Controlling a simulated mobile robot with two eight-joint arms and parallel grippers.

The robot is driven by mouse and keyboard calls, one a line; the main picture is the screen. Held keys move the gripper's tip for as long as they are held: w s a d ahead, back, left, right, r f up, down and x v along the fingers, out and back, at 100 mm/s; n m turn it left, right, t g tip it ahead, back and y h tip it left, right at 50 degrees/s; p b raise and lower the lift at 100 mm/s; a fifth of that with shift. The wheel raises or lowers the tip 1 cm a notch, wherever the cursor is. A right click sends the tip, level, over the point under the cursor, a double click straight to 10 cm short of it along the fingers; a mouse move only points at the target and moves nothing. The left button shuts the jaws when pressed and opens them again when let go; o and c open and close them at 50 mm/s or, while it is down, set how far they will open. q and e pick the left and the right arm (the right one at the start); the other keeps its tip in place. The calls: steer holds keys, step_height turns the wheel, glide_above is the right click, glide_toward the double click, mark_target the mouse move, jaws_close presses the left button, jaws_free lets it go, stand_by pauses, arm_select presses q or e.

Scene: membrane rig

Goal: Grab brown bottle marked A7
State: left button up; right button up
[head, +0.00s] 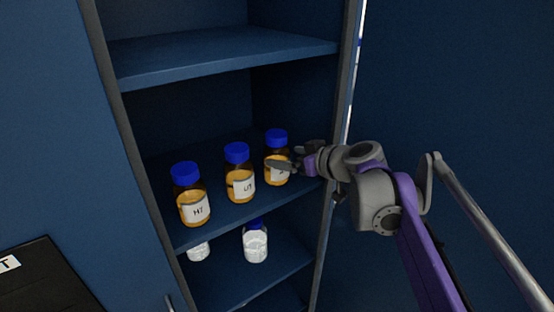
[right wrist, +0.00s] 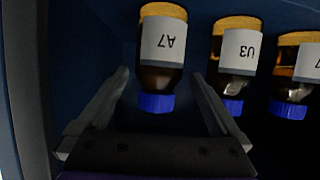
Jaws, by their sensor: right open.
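The brown bottle marked A7 (right wrist: 163,45) has a blue cap and a white label and shows upside down in the right wrist view. In the head view it is the rightmost brown bottle (head: 277,142) on the middle shelf, its label partly covered by a finger. My right gripper (head: 284,160) is open at this bottle. In the right wrist view the open jaws of my right gripper (right wrist: 161,78) reach along both sides of the bottle, with gaps visible at its cap. My left gripper is not in view.
A brown bottle marked U3 (right wrist: 236,48) stands close beside A7. A third brown bottle (head: 190,195) stands farther left on the same blue shelf (head: 240,212). Another shelf (head: 220,57) is above, and the cabinet's right side edge is near my arm.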

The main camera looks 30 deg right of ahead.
steer(key=x, duration=0.5)
steer(key=shift+w+d+f, duration=0.1)
steer(key=shift+w+f, duration=0.1)
steer(key=shift+w, duration=0.05)
steer(key=shift+r, duration=0.1)
jaws_close()
